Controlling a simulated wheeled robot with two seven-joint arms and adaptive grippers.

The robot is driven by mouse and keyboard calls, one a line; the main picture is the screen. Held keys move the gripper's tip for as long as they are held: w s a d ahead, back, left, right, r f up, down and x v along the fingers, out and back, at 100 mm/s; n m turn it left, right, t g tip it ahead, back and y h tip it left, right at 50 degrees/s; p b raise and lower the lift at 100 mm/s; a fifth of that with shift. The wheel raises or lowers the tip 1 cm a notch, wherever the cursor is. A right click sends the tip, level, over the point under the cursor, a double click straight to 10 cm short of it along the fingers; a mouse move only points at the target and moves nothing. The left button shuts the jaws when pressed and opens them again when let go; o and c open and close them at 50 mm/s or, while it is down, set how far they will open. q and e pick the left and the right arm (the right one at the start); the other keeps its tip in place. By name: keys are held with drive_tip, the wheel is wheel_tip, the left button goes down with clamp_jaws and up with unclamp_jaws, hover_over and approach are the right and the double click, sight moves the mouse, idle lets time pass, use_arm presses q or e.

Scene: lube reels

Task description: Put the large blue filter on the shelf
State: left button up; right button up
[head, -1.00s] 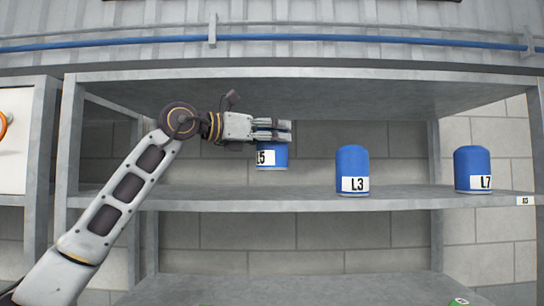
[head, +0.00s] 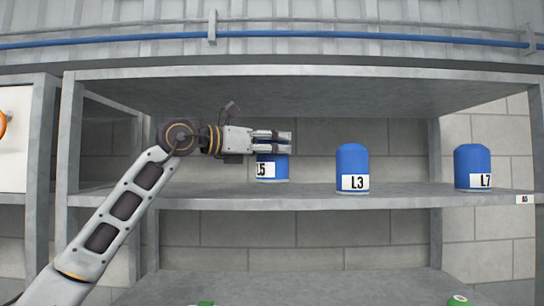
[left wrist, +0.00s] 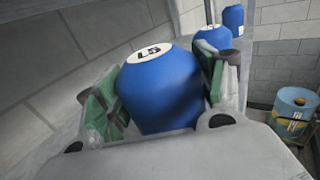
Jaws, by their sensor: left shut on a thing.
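A large blue filter labelled L5 (head: 272,171) is held by my left gripper (head: 285,142) in the head view. The gripper is shut around its upper part, with the label facing forward. In the left wrist view the blue filter (left wrist: 165,90) sits between the two green-padded fingers. The filter is upright over the left part of the middle shelf (head: 300,203). Its base is near the shelf surface; I cannot tell if it touches. My right gripper is not in view.
Blue filter L3 (head: 352,169) stands mid-shelf, and blue filter L7 (head: 473,167) stands at the right end. The upper shelf (head: 300,73) runs above my gripper. Green objects (head: 460,301) show at the lower edge. A blue drum (left wrist: 294,112) stands at right in the wrist view.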

sight(272, 157)
use_arm(q)
wheel_tip(272, 157, down, 2)
drive_tip(key=shift+p, duration=0.3)
drive_tip(key=shift+w+f+p, duration=0.15)
drive_tip(key=shift+w+p, duration=0.05)
drive_tip(key=shift+p, duration=0.1)
drive_tip(key=shift+f, duration=0.1)
drive_tip(key=shift+f, duration=0.2)
drive_tip(key=o, duration=1.3)
drive_tip(key=shift+r, duration=0.15)
